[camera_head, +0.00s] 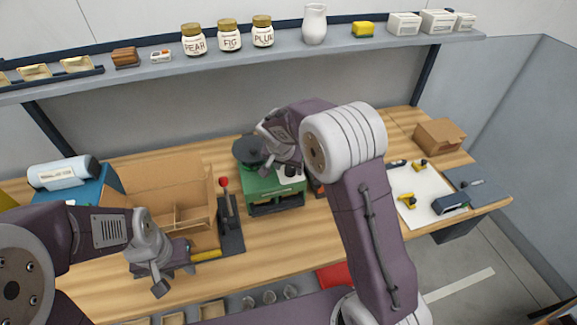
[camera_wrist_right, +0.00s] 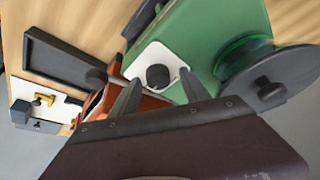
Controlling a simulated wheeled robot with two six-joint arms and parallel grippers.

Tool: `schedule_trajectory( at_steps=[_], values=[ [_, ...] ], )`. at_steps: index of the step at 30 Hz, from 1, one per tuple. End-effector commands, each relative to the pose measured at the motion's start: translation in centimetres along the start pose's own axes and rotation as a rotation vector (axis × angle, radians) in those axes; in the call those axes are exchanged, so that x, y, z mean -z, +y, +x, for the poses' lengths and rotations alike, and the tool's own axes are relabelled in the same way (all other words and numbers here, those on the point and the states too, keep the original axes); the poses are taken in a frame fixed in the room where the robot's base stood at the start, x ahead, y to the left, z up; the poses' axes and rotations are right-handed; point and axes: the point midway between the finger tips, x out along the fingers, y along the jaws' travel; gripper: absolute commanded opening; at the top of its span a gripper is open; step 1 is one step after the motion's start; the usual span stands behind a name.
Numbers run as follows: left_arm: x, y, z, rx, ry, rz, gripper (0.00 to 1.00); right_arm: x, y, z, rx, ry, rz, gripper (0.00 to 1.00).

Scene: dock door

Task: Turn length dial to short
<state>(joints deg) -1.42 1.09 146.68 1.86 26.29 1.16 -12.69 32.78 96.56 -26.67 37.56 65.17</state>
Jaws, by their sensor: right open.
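The green machine (camera_head: 272,192) stands on the middle of the workbench, with a dark round reel (camera_head: 250,150) at its back left. In the right wrist view, a dark round dial (camera_wrist_right: 158,77) sits on a white plate (camera_wrist_right: 142,62) on the green body (camera_wrist_right: 195,35). My right gripper (camera_wrist_right: 161,80) is open, with one finger on either side of the dial; I cannot tell whether they touch it. In the head view my right arm hides part of the machine. Dial markings are not legible. My left gripper (camera_head: 168,272) is over the bench at lower left; its jaw opening is unclear.
A cardboard box (camera_head: 165,190) and a red-knobbed lever (camera_head: 226,205) stand left of the machine. An orange object (camera_wrist_right: 145,100) is close beside the dial in the wrist view. A white board (camera_head: 418,190) with yellow clamps lies right. A shelf (camera_head: 350,50) with jars runs above.

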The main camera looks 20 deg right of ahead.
Motion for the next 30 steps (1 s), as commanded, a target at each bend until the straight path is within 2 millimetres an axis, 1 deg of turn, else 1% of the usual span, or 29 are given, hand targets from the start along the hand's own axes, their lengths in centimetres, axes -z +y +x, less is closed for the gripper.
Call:
schedule_trajectory(
  at_steps=[3, 4, 5, 6, 8, 9, 10, 20, 26, 30],
  values=[
    [0.0, 0.0, 0.0, 0.0, 0.0, 0.0, 0.36, 0.0, 0.0, 0.0, 0.0, 0.0, 0.0, 0.54],
    [0.0, 0.0, 0.0, 0.0, 0.0, 0.0, 0.36, 0.0, 0.0, 0.0, 0.0, 0.0, 0.0, 0.49],
    [0.0, 0.0, 0.0, 0.0, 0.0, 0.0, 0.36, 0.0, 0.0, 0.0, 0.0, 0.0, 0.0, 0.4],
    [0.0, 0.0, 0.0, 0.0, 0.0, 0.0, 0.36, 0.0, 0.0, 0.0, 0.0, 0.0, 0.0, 0.29],
    [0.0, 0.0, 0.0, 0.0, 0.0, 0.0, 0.36, 0.0, 0.0, 0.0, -0.001, 0.0, 0.0, 0.13],
    [0.0, 0.0, 0.0, 0.0, 0.0, 0.0, 0.36, 0.0, 0.0, 0.0, -0.001, 0.0, 0.0, 0.01],
    [0.0, 0.0, 0.0, 0.0, 0.0, 0.0, 0.36, 0.0, 0.0, 0.0, -0.001, 0.0, 0.0, 0.0],
    [0.0, 0.0, -0.1, 0.0, 0.0, 0.0, 0.36, 0.0, 0.1, -0.1, 0.018, -0.001, -0.045, 0.0],
    [0.1, 0.0, -0.7, 0.0, 0.0, 0.0, 0.36, 0.1, 0.2, -0.2, 0.066, -0.002, -0.161, 0.0],
    [0.2, 0.0, -1.9, 0.0, 0.0, 0.0, 0.36, 0.2, 0.3, -0.5, 0.113, -0.003, -0.277, 0.0]
  ],
)
